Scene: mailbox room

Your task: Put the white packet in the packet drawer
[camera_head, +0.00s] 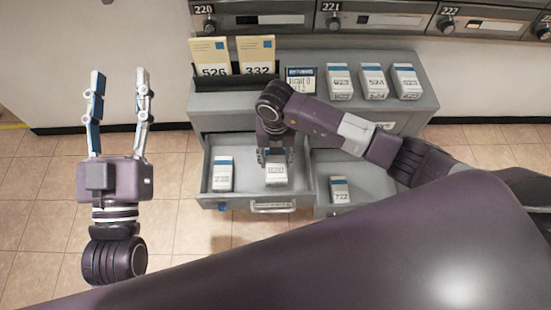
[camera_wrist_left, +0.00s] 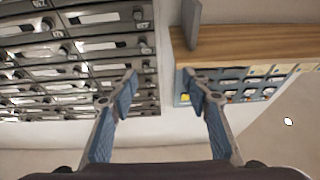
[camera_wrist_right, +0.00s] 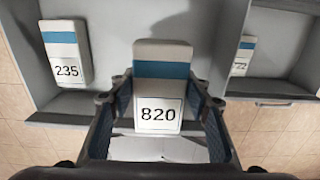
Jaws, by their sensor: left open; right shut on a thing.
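My right gripper (camera_head: 275,157) points down into the open left drawer (camera_head: 207,196) of the grey cabinet. It is shut on a white packet (camera_head: 276,177) with a blue band. In the right wrist view this packet (camera_wrist_right: 162,72) reads 820 and sits between the fingers, inside the drawer's outline; I cannot tell whether it touches the drawer floor. Another white packet (camera_head: 223,175), marked 235 in the right wrist view (camera_wrist_right: 67,55), stands at the drawer's left side. My left gripper (camera_head: 119,80) is open and empty, left of the cabinet.
The right drawer (camera_head: 375,181) is also open and holds a white packet (camera_head: 340,190). Several white packets (camera_head: 373,82) and a tray (camera_head: 236,84) with yellow envelopes stand on the cabinet top. Mailboxes (camera_head: 384,18) line the wall above. The floor around my left gripper is clear.

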